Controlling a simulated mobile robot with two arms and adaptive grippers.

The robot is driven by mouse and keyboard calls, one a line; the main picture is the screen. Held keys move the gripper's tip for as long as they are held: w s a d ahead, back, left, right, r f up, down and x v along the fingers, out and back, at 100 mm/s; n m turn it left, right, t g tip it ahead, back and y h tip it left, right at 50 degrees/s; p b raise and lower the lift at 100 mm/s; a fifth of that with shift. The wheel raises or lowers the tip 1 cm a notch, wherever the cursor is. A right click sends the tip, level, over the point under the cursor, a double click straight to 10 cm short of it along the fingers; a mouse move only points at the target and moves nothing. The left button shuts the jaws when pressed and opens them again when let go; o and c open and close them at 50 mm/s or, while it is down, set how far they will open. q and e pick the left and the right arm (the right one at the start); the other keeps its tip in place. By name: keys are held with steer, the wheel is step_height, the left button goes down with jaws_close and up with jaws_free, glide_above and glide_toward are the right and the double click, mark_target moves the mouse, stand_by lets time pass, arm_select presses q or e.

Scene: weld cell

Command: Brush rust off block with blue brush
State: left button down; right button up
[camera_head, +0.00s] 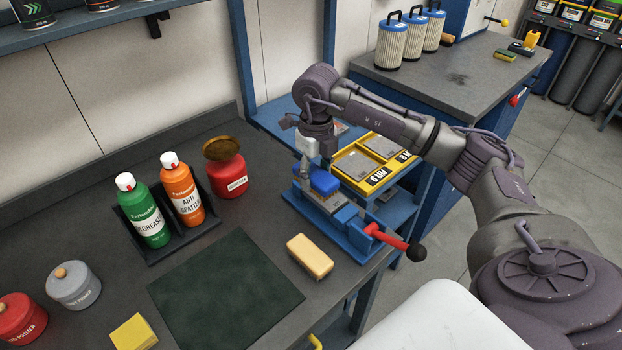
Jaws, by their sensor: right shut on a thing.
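The blue brush (323,181) is in the blue vise area on the right part of the dark workbench, bristles down. My right gripper (307,168) is shut on it from above. The block (321,200) sits in the blue vise (337,226) directly under the brush and is mostly covered; its rust cannot be made out. The bristles seem to touch the block's top, but contact is hard to tell. My left gripper is not in view.
A tan block-shaped item (310,256) lies before the vise. The vise's red handle (396,240) juts right. A green bottle (145,213), an orange bottle (183,190) and a red pot (227,176) stand left. A dark mat (225,290) lies clear in front.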

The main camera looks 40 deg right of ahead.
steer(key=shift+r+p, duration=0.6)
steer(key=shift+r, duration=0.85)
